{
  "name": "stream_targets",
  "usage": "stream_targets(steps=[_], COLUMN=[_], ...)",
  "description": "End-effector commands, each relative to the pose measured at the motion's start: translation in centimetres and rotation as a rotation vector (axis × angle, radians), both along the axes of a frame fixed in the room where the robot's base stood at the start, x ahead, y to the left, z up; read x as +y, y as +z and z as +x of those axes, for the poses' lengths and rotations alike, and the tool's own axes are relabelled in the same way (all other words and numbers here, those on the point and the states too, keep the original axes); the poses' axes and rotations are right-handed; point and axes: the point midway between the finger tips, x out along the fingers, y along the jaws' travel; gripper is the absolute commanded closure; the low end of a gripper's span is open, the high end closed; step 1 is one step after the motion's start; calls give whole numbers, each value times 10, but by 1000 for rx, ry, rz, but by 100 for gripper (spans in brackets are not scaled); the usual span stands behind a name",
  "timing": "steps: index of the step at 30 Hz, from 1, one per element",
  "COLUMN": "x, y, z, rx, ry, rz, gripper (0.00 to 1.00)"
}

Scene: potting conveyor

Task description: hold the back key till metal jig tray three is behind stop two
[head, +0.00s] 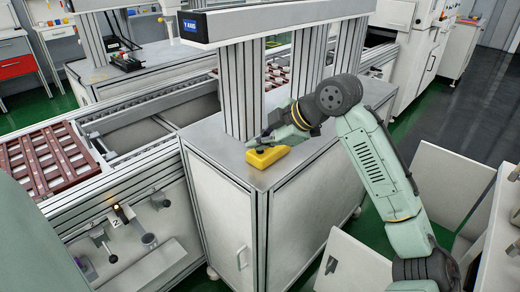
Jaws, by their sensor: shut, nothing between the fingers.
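My gripper (253,143) is shut and empty, its tips down at the yellow key box (266,157) on the grey cabinet top. The keys are too small or covered to make out, and I cannot tell whether the tips press one. A red-brown slotted tray (46,160) lies on the conveyor at the left. Another red-brown tray (277,76) shows partly behind the posts. I cannot read a number on either tray or tell which is metal jig tray three. A plate marked 2 (90,223) is on the conveyor's front side, near small stop fittings (101,238).
The cabinet (230,215) stands beside the conveyor, with aluminium posts (243,90) rising from its top under a grey overhead beam. A small orange lamp (117,206) glows on the conveyor side.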

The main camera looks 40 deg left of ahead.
Motion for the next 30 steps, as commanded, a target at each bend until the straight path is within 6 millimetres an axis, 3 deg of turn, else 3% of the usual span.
stream_targets(steps=[21,30], x=[0,0], y=[-1,13], z=[0,0], rx=[0,0], ry=[0,1], rz=[-1,-1], gripper=[100,100])
